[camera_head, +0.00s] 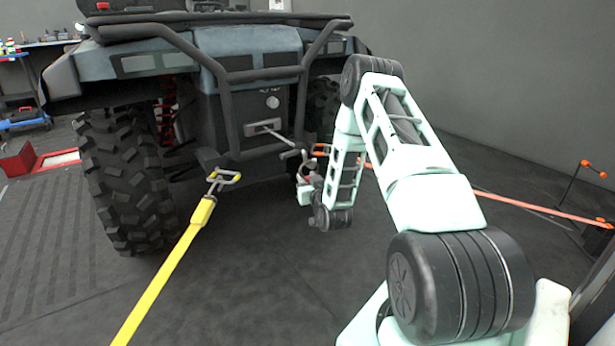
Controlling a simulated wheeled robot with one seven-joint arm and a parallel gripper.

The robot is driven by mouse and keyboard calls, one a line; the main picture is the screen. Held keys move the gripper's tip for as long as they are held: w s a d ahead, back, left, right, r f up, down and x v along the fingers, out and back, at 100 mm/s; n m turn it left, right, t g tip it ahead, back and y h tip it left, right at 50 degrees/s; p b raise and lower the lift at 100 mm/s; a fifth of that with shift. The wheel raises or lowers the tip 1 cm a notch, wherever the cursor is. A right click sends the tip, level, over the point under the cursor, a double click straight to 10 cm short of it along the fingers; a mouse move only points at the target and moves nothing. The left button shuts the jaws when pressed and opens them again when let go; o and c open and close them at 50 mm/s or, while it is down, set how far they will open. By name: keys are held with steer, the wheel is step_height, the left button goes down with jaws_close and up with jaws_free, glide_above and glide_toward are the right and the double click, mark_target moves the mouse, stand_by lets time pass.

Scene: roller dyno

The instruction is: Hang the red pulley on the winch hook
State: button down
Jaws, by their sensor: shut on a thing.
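The front of a blue-grey off-road vehicle (190,85) fills the left and middle of the view. A thin grey winch line (275,134) comes out of the fairlead (262,127) on its bumper. The line slopes down right to the winch hook (290,153), a small grey piece close to my gripper. My gripper (305,180) is low in front of the bumper, seen small and side-on. It is shut on a small dark-red piece, the red pulley (308,167), mostly hidden by the gripper and arm. I cannot tell whether pulley and hook touch.
A yellow strap (165,272) with a metal hook runs from front left to the vehicle. An orange strap (520,204) runs right from behind my arm towards an orange-and-black stand (582,180). Tyres flank the bumper. Floor between the yellow strap and my arm is clear.

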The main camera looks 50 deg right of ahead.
steer(key=c, duration=1)
jaws_free()
steer(key=shift+o, duration=0.2)
steer(key=shift+s, duration=0.1)
steer(key=v, duration=1.7)
steer(key=shift+a, duration=0.15)
